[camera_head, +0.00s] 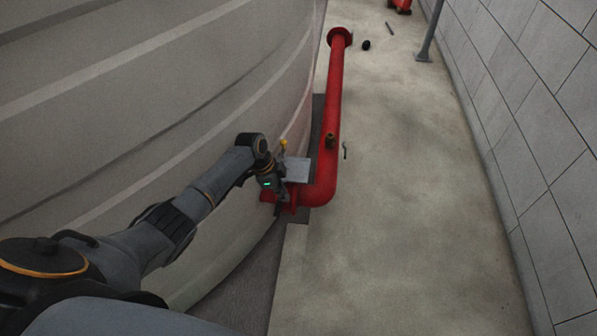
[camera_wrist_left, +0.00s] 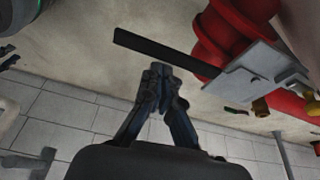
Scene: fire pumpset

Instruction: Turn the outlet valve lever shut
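The outlet valve lever (camera_wrist_left: 160,47) is a flat black bar in the left wrist view. It reaches left from the red flanged valve and pipe (camera_wrist_left: 228,42), beside a pale metal plate (camera_wrist_left: 255,85). My left gripper (camera_wrist_left: 161,72) has its fingertips together, with nothing seen between them. In that view the tips lie just below the bar; whether they touch it I cannot tell. In the head view my left gripper (camera_head: 281,203) is at the near end of the red pipe (camera_head: 334,110), by the tank, and the lever cannot be made out. My right gripper is not in view.
The large pale tank (camera_head: 150,110) curves close along the left of my arm. Concrete floor (camera_head: 410,210) is open to the right, up to a grey block wall (camera_head: 540,130). A grey post (camera_head: 431,30) stands farther back.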

